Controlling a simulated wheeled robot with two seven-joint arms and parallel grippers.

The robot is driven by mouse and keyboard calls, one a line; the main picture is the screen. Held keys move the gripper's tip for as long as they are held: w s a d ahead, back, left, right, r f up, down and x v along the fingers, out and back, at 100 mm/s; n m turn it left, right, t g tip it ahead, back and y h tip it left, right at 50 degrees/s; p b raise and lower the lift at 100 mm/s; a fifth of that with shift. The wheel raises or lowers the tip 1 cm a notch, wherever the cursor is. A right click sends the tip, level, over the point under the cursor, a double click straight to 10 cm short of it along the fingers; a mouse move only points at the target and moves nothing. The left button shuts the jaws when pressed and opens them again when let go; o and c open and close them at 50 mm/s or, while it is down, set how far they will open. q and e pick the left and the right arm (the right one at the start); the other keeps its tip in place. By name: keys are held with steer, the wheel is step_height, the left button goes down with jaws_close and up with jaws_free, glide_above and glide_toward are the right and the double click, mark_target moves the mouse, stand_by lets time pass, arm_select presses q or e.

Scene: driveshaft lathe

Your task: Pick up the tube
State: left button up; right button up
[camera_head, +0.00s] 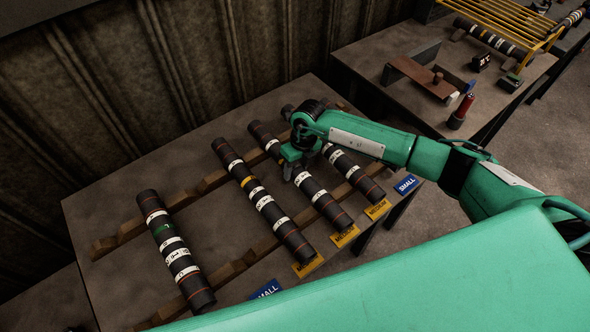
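Several dark tubes with white bands lie side by side on a wooden rack on the table. The leftmost tube (175,250) has a green mark and lies apart from the others. A second tube (264,203) has a yellow band. A third tube (322,200) lies under my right gripper (297,168), which hides part of it. A fourth tube (352,173) is partly behind my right arm. My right gripper points down at the third tube; whether its fingers touch the tube or are closed is not clear. My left gripper is out of view.
The rack's wooden rails (130,231) run across the table (105,205). Yellow labels (345,236) and blue labels (406,185) sit along the front edge. A corrugated wall (140,90) stands behind. A second table (390,50) at right holds a red cylinder (461,111).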

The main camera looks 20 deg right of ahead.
jaws_close()
steer(key=shift+w+r, duration=0.1)
steer(key=shift+r, duration=0.05)
steer(key=shift+r, duration=0.1)
